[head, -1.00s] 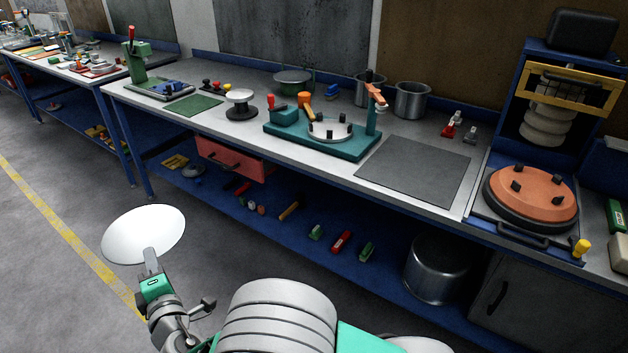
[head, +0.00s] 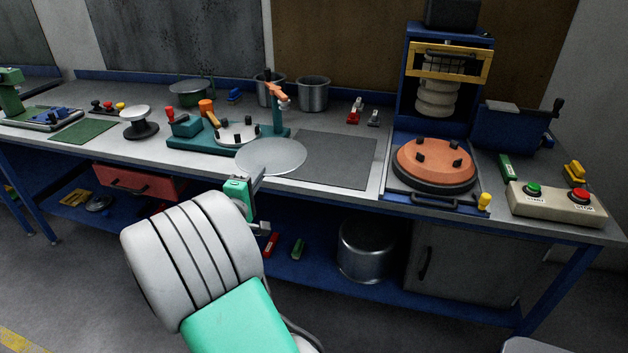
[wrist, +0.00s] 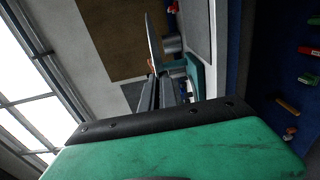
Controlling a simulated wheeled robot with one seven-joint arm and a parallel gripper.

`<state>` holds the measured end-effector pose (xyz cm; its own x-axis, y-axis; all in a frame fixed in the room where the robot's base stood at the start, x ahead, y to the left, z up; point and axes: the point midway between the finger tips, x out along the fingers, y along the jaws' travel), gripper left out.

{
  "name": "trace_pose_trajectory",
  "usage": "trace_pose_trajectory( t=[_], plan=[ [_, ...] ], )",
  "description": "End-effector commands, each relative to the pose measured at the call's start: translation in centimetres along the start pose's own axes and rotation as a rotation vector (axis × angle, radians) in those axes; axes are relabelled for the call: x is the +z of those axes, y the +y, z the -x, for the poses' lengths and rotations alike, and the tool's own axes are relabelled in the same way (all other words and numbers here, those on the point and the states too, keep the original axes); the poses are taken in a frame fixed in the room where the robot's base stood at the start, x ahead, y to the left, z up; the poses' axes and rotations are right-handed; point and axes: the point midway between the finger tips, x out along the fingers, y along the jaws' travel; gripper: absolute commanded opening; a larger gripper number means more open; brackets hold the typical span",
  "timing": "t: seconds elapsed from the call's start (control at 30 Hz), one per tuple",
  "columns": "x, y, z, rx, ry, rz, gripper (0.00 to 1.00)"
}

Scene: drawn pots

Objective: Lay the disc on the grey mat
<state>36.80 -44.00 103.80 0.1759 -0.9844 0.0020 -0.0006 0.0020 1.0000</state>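The disc (head: 271,157) is a thin, round, pale grey metal plate. My gripper (head: 256,180) is shut on its near edge and holds it out roughly level. In the head view the disc overlaps the front of the teal fixture and the left edge of the grey mat; its height above the bench is hard to tell. The grey mat (head: 338,162) lies flat and bare on the bench top, its left part hidden behind the disc. In the wrist view the disc (wrist: 153,42) shows nearly edge-on beyond the gripper fingers (wrist: 165,88).
The teal fixture (head: 185,140) with an upright orange-topped post stands left of the mat. An orange round plate (head: 435,160) with black knobs sits right of it. Metal pots (head: 313,94) stand behind. The bench's front edge is close below the mat.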

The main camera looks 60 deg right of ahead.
Motion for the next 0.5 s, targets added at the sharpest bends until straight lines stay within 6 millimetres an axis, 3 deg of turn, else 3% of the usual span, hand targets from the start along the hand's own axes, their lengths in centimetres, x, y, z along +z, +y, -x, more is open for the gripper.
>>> trace_pose_trajectory(
  t=[0.17, 0.37, 0.43, 0.5],
  plan=[
    [2.5, -0.7, -2.1, -0.001, -0.030, 0.002, 0.00],
    [6.3, -3.1, -6.3, -0.002, -0.030, 0.002, 0.00],
    [7.6, -4.1, -7.8, -0.002, -0.030, 0.001, 0.00],
    [8.3, -6.3, -8.7, -0.005, -0.026, 0.003, 0.00]
  ],
)
